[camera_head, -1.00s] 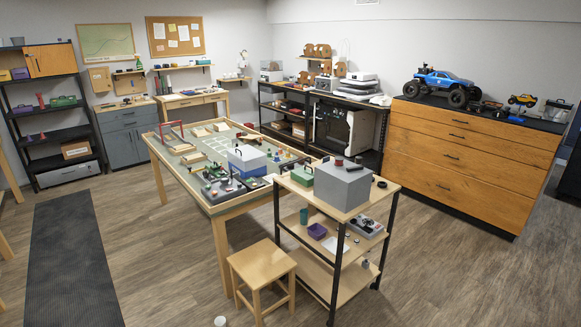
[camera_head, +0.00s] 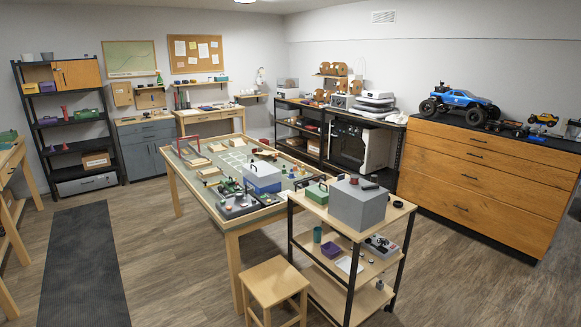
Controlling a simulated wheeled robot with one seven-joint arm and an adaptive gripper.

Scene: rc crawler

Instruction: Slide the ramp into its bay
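A long wooden-edged course table (camera_head: 222,223) stands in the middle of the room in the head view. Several light wooden pieces lie toward its far left end, among them a block (camera_head: 196,163) near a red gate (camera_head: 197,141) and another piece (camera_head: 217,147) behind it. Any of these could be the ramp; they are too small to tell. I cannot make out which place on the table is its bay. My gripper is not in view.
A wooden stool (camera_head: 275,284) and a black-framed cart (camera_head: 325,211) bearing a grey box (camera_head: 359,204) stand before the table's near right side. A wooden drawer unit (camera_head: 475,180) is at the right. Floor with a dark mat (camera_head: 84,265) is open at the left.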

